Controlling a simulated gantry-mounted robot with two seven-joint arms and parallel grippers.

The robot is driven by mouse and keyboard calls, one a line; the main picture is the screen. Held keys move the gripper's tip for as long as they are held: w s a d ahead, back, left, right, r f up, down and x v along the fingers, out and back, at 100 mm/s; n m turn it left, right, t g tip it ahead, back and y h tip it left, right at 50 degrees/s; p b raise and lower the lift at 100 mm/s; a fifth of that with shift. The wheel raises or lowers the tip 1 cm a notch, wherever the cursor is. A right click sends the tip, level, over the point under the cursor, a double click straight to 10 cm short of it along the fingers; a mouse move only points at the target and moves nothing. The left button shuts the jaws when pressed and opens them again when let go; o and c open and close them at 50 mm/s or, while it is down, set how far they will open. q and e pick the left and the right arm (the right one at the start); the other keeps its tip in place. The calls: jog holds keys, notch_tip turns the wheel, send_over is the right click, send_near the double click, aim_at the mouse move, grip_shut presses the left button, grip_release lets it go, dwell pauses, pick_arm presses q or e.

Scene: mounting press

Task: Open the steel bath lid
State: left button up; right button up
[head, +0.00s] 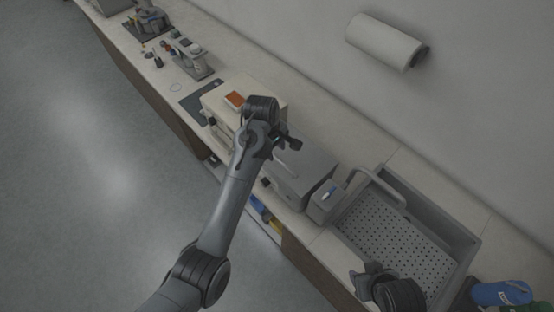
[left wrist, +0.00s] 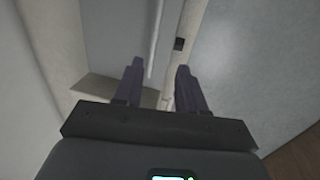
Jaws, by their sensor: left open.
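The steel bath is a grey metal box (head: 307,165) on the counter, left of the sink in the head view. Its lid looks closed, a flat grey top. My left gripper (head: 287,146) is above the bath's back left part, and my arm hides some of that side. In the left wrist view the two dark fingers of my left gripper (left wrist: 160,82) are apart, with a pale narrow bar (left wrist: 156,38) running between and beyond them. I cannot tell whether they touch it. My right gripper (head: 364,281) is low in the head view, by the sink's front edge; its jaws are unclear.
A cream box with an orange panel (head: 235,99) stands left of the bath, partly behind my arm. The sink with a perforated tray (head: 392,238) and grey faucet (head: 378,184) is to the right. A paper roll (head: 383,40) hangs on the wall.

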aim_at(280, 161)
pick_arm(q)
jog(key=f, duration=0.3)
jog(key=w+d+f, duration=0.1)
jog(key=f, duration=0.2)
jog(key=w+f, duration=0.1)
jog(key=f, duration=0.2)
jog(key=shift+w+d+f, duration=0.15)
jog(key=shift+d, duration=0.1)
grip_shut()
